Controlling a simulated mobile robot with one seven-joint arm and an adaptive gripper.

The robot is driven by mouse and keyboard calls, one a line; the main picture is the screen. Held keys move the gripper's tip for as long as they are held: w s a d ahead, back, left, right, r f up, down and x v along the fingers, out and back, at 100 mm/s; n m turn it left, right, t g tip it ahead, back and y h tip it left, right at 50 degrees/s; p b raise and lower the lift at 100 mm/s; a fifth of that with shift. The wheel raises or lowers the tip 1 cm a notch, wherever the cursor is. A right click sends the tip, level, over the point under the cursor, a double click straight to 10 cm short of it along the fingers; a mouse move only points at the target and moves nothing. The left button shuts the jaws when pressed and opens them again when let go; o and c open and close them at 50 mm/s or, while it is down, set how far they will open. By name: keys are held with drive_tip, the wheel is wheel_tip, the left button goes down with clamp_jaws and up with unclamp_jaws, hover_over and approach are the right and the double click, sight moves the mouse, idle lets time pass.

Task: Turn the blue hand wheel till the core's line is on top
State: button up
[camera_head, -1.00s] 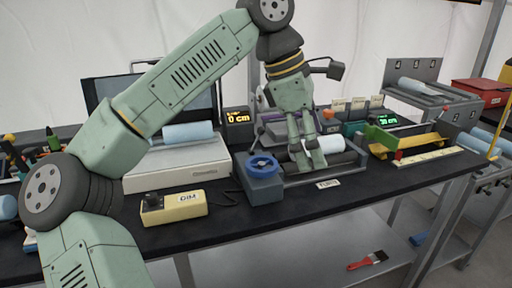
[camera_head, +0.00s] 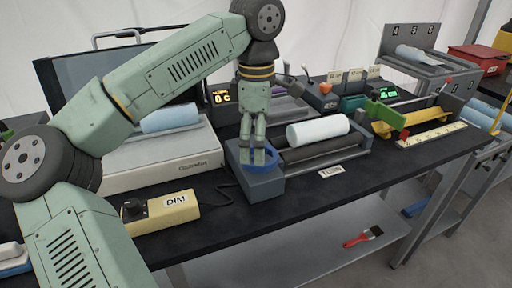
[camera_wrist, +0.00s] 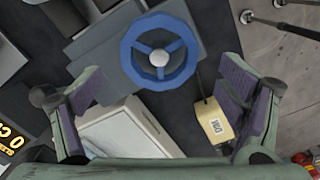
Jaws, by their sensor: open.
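The blue hand wheel (camera_head: 264,156) sits on a grey box at the left end of the roller stand. It shows whole in the wrist view (camera_wrist: 160,55), with three spokes and a pale hub. The pale blue core (camera_head: 318,131) lies on the dark rollers (camera_head: 318,150); I cannot make out a line on it. My gripper (camera_head: 259,157) points down over the wheel and partly hides it. In the wrist view its open fingers (camera_wrist: 160,92) are spread wide, with the wheel ahead between them, toward the top. I cannot tell whether they touch it.
The yellow DIM box (camera_head: 160,214) stands at the front left. A white scanner-like machine (camera_head: 160,166) stands behind it, left of the wheel. A green and yellow fixture (camera_head: 400,122) lies to the right.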

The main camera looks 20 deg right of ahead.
drive_tip(key=shift+f, duration=1.45)
drive_tip(key=shift+c, duration=0.3)
drive_tip(key=c, duration=1.1)
